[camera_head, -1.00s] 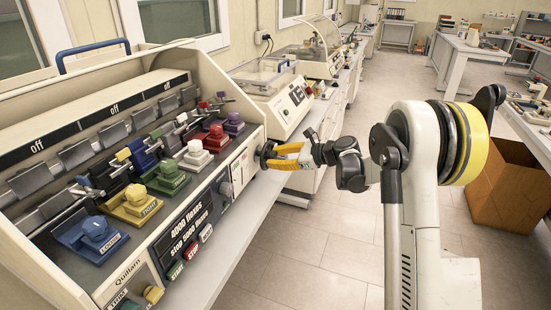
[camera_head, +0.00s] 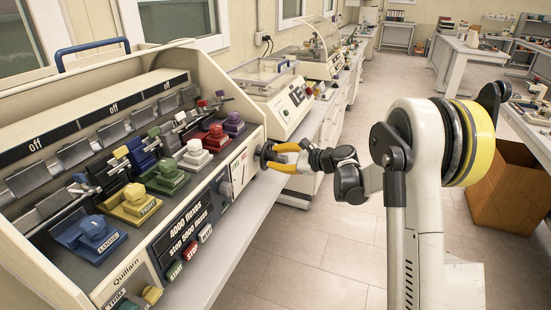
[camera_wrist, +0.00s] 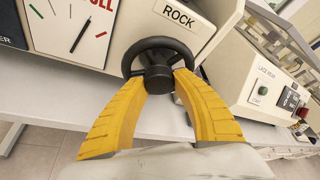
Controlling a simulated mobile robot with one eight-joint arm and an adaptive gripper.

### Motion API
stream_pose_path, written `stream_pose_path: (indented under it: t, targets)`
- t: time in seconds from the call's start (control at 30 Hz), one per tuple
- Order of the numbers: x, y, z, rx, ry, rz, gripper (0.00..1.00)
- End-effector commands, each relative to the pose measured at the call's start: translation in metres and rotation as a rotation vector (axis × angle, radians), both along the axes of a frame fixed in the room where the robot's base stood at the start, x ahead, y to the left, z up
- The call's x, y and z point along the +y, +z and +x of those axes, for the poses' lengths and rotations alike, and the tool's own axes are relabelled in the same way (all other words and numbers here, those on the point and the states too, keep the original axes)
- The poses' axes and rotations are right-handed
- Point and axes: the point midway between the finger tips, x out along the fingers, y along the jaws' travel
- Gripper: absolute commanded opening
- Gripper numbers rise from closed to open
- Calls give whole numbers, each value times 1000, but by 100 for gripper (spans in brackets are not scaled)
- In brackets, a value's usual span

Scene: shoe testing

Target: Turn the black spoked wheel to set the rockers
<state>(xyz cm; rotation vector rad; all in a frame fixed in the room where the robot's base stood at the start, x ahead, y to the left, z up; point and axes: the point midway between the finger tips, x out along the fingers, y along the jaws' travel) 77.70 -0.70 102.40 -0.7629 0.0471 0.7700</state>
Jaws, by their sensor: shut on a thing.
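The black spoked wheel (camera_wrist: 158,60) sits on the side of the cream machine below a "ROCK" label (camera_wrist: 184,14) in the wrist view. In the head view the wheel (camera_head: 264,155) shows at the right end of the machine (camera_head: 240,165). My gripper (camera_wrist: 160,82) has yellow fingers that close on the wheel's hub and lower part from both sides. It also shows in the head view (camera_head: 279,157). The rockers (camera_head: 75,153) are a row of grey blocks under a black strip reading "off" several times.
Coloured shoe-like blocks (camera_head: 168,178) stand on the machine's sloped deck. A dial (camera_wrist: 80,30) is beside the wheel. Another cream machine (camera_wrist: 262,75) stands farther along the bench. The floor (camera_head: 325,235) right of the bench is clear.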

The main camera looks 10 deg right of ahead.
Motion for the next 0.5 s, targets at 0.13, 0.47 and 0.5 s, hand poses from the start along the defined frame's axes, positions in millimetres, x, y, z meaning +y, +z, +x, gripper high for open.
stream_pose_path:
  t: [0.13, 0.47, 0.5]
  targets:
    - [1, 0, 0, 1, 1, 1, 36]
    - [0, 0, 0, 1, 0, 1, 57]
    - [0, 0, 0, 1, -1, 1, 57]
